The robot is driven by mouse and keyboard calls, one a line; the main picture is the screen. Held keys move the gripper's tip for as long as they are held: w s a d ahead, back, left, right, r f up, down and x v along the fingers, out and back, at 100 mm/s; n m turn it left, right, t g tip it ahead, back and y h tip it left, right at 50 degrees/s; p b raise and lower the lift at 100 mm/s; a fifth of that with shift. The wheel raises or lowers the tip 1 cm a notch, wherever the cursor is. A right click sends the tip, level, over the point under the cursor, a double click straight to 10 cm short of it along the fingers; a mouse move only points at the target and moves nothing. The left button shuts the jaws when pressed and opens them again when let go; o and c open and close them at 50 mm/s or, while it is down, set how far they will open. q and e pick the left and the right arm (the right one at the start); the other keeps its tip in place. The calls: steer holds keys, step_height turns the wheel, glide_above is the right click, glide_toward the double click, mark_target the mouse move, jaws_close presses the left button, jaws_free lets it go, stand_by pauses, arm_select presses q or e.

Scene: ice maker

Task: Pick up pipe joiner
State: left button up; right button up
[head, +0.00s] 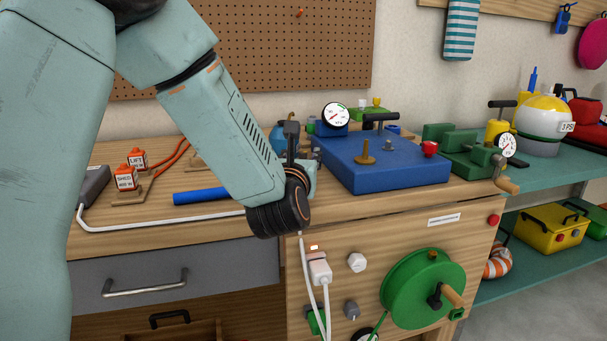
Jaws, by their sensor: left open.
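My left arm reaches in from the upper left. Its wrist hangs over the front edge of the wooden workbench, and the left gripper (294,147) points away from me, beside the left side of a blue machine. The wrist hides much of the gripper, but it is open, and I see nothing held in it. I cannot make out for sure which thing is the pipe joiner. A blue cylinder (201,195) lies on the bench left of my wrist, its right end near my forearm. My right gripper is not in view.
The blue machine (385,174) with a gauge (335,117) stands right of my gripper. A green vise-like device (470,150) is farther right. Orange-topped blocks (125,178) and a white cable (160,222) lie left. A green reel (420,287) projects from the bench front.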

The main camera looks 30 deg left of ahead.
arm_select(q)
steer(key=shift+w+a, duration=0.15)
steer(key=shift+w, duration=0.4)
steer(key=shift+c, duration=0.5)
jaws_close()
